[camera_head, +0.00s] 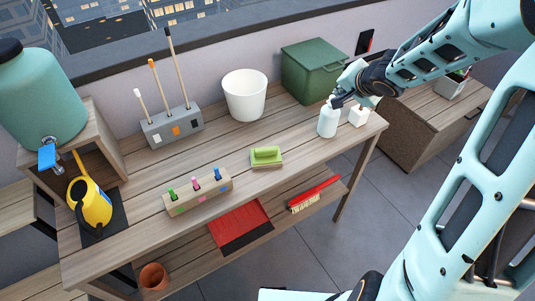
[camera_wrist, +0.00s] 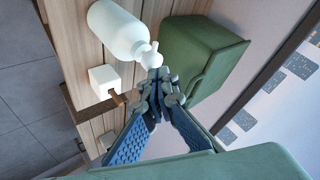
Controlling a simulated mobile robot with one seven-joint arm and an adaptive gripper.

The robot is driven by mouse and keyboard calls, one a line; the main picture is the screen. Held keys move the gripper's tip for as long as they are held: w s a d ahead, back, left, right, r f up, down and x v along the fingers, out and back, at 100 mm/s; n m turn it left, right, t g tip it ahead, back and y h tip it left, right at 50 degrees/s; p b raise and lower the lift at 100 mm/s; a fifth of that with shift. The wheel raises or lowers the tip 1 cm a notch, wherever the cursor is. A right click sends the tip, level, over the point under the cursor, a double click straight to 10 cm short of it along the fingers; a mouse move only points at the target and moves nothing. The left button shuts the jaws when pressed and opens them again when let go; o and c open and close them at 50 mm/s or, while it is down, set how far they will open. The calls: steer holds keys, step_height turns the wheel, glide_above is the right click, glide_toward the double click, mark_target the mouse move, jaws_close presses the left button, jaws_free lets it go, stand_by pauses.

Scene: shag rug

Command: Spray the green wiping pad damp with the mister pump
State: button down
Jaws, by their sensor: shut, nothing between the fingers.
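The mister pump (camera_head: 327,122) is a pale, rounded bottle standing upright near the right end of the wooden table. In the wrist view, the mister pump (camera_wrist: 117,30) shows its small white nozzle pointing toward the fingertips. My gripper (camera_head: 338,102) is at the top of the bottle, shut and empty. In the wrist view, my gripper (camera_wrist: 161,78) has its closed fingertips right by the nozzle; I cannot tell whether they touch it. The green wiping pad (camera_head: 266,158) lies on the table to the left of the bottle, near the front edge, with its handle up.
A small white block (camera_head: 358,117) stands right of the bottle. A green lidded box (camera_head: 315,71) and white bucket (camera_head: 245,96) stand behind. A peg block (camera_head: 198,193), yellow watering can (camera_head: 90,204) and grey tool holder (camera_head: 172,127) are leftward. Table between bottle and pad is clear.

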steer(key=shift+f, duration=0.45)
steer(key=shift+r, duration=0.1)
steer(key=shift+r+p, duration=0.3)
steer(key=shift+p, duration=0.1)
step_height(320, 180, up, 6)
steer(key=p, duration=0.7)
steer(key=shift+r, duration=0.1)
stand_by(0.7)
